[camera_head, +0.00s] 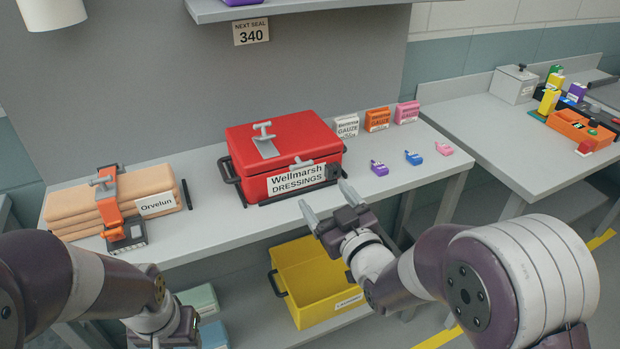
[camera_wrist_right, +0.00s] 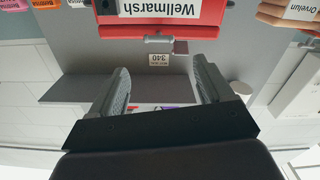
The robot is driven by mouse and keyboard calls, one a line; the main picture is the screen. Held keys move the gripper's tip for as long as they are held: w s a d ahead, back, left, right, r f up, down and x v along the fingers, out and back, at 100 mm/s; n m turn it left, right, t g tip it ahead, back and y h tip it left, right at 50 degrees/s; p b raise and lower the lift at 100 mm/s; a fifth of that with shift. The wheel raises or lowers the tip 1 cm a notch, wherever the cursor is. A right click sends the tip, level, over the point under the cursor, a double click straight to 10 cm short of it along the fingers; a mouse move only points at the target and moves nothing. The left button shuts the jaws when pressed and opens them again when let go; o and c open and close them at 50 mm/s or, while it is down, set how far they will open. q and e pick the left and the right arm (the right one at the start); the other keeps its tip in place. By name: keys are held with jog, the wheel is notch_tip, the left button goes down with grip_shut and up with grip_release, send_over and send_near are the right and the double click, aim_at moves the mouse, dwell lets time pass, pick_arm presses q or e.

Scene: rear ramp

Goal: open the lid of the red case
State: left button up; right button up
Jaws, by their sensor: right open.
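The red case (camera_head: 285,155), labelled "Wellmarsh DRESSINGS", sits on the grey bench with its lid (camera_head: 300,132) down. A grey T-shaped handle (camera_head: 264,138) stands on the lid, and small dark fittings show on the front. My right gripper (camera_head: 327,202) is open and empty, just in front of the case's lower right front, apart from it. In the right wrist view the case (camera_wrist_right: 205,18) appears upside down beyond the open fingers (camera_wrist_right: 162,72). My left gripper (camera_head: 178,332) is at the bottom edge; its fingers are out of frame.
Tan folded bundles (camera_head: 115,205) with an orange clamp stand left of the case. Gauze boxes (camera_head: 377,120) and small coloured clips (camera_head: 413,158) stand to its right. A yellow bin (camera_head: 312,285) is on the lower shelf. An overhead shelf (camera_head: 290,8) hangs above the back.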

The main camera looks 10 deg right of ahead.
aim_at(302, 165)
jog(key=x, duration=1.2)
jog(key=shift+f+p, duration=0.15)
jog(key=shift+p, duration=0.15)
jog(key=c, duration=1.3)
jog(key=shift+r, duration=0.2)
jog(key=shift+c, duration=0.7)
jog(key=r+g+p, duration=0.1)
jog(key=r+p, duration=0.1)
jog(key=p, duration=0.1)
jog(key=r+p, duration=0.2)
jog(key=p, duration=0.1)
jog(key=w+r+g+p, duration=0.1)
jog(key=r+p, duration=0.1)
jog(key=p, duration=0.1)
jog(key=shift+a+g+h, duration=0.15)
jog(key=shift+g+h, duration=0.15)
jog(key=shift+h, duration=0.1)
jog(key=r+g+p, duration=0.1)
jog(key=p, duration=0.1)
jog(key=w+r+g+p, duration=0.1)
jog(key=r+p, duration=0.1)
jog(key=p, duration=0.1)
jog(key=w+r+g+h+p, duration=0.1)
jog(key=p, duration=0.2)
jog(key=shift+w+a+r, duration=0.25)
jog(key=shift+a+r, duration=0.1)
jog(key=shift+a, duration=0.05)
jog(key=shift+w+a+r+p, duration=0.25)
jog(key=shift+w+r+p, duration=0.4)
jog(key=shift+w+p, duration=0.1)
